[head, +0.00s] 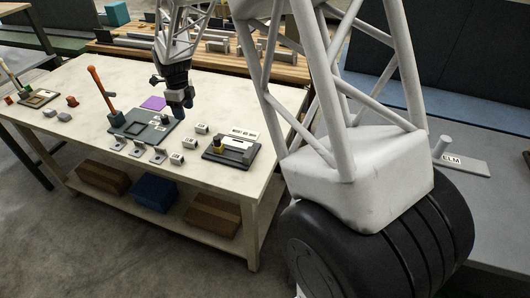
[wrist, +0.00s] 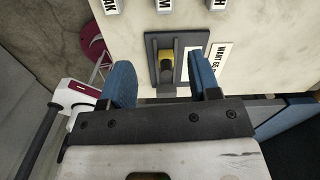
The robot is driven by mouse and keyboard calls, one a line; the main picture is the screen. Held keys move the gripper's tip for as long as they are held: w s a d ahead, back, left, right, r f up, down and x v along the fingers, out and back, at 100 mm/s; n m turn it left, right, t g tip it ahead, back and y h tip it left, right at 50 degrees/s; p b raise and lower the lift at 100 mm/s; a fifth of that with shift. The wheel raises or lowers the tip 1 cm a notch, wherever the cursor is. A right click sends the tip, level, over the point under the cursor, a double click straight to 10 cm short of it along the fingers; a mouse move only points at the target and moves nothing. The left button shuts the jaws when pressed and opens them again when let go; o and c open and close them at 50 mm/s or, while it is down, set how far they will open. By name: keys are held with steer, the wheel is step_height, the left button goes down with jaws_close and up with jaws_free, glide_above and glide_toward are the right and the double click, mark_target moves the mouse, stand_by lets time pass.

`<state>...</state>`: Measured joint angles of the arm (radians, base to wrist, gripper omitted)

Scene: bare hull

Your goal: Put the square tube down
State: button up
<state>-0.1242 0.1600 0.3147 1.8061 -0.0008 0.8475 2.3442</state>
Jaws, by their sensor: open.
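I cannot tell for sure which piece is the square tube.
A dark grey plate (head: 130,127) and a purple square (head: 153,103) lie near my gripper. An orange-handled tool (head: 101,85) stands at the left. Several small labelled blocks (head: 176,158) line the front. A white strut frame with a large black wheel (head: 390,250) stands at the right.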

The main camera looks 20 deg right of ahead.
steer(key=s+d+r+n+t, duration=0.1)
steer(key=s+d+r+n, duration=0.2)
steer(key=s+r+n, duration=0.6)
steer(key=s+d+r+n, duration=0.3)
steer(key=s+r, duration=0.2)
steer(key=s, duration=0.8)
steer(key=s+d+n, duration=0.2)
steer(key=s+n, duration=0.4)
steer(key=s, duration=0.6)
steer(key=s+d+r+n+t, duration=0.1)
steer(key=s+n, duration=0.6)
steer(key=s, duration=0.5)
steer(key=shift+d, duration=0.4)
